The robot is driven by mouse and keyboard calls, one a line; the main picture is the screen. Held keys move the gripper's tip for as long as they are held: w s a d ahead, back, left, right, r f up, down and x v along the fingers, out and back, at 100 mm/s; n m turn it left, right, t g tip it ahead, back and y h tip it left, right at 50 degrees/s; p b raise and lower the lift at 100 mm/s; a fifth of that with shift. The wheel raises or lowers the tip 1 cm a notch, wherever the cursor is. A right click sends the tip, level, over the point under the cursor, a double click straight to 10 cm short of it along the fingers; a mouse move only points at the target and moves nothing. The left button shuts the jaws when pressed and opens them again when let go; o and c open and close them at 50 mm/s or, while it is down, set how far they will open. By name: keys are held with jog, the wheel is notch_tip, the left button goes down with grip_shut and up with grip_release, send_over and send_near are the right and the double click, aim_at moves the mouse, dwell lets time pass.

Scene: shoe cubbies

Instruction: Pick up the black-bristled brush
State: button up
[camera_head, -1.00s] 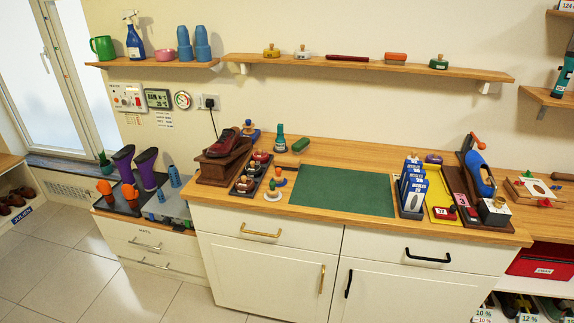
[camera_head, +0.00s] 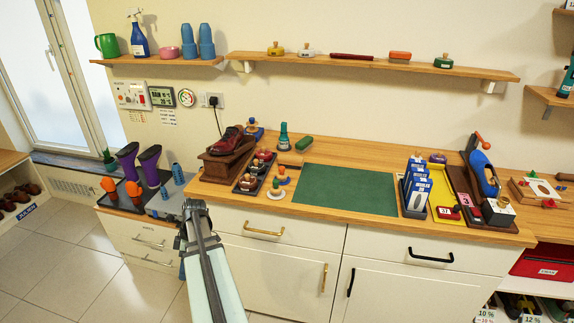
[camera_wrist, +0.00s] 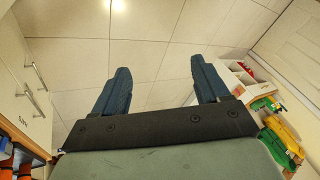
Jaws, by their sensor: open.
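I cannot tell for sure which brush has black bristles. Candidates are small knobbed brushes in the dark tray (camera_head: 237,188) on the wooden counter, beside the brown shoe (camera_head: 228,141), and a white-based brush (camera_head: 275,193) with an orange knob just right of that tray. Their bristles are too small to make out. My gripper (camera_wrist: 158,72) is open and empty in the wrist view, its two dark blue fingers wide apart over floor tiles. In the head view my arm rises in front of the counter's left end, apart from the brushes; the fingers do not show clearly there.
A green mat (camera_head: 345,190) lies clear mid-counter. Blue boxes (camera_head: 416,186) stand right of it. A green brush-like block (camera_head: 303,144) lies behind. The wall shelf (camera_head: 375,65) holds several knobbed items. Boots (camera_head: 149,165) stand on the lower left cabinet.

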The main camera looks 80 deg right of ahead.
jog(key=s+d+r+n+t+h, duration=0.1)
jog(key=s+d+r+n+t, duration=0.1)
jog(key=s+d+r, duration=0.85)
jog(key=s+d+r+n+t+h, duration=0.1)
jog(key=s+d+r+t, duration=0.1)
jog(key=s+d+r, duration=0.85)
jog(key=s+d+r+m+h, duration=0.1)
jog(key=s+d+r+m, duration=0.1)
jog(key=d+r, duration=0.6)
jog(key=m+g+h, duration=0.1)
jog(key=m+h, duration=0.1)
jog(key=m, duration=0.4)
send_over(291, 158)
jog(key=s, duration=0.1)
jog(key=f, duration=0.5)
jog(key=shift+s+d+f, duration=0.15)
jog(key=shift+s+f, duration=0.05)
jog(key=shift+f, duration=0.1)
jog(key=shift+s+x, duration=0.15)
jog(key=shift+x, duration=1.2)
jog(key=shift+s+x, duration=0.1)
jog(key=shift+x, duration=1.25)
jog(key=c, duration=1.1)
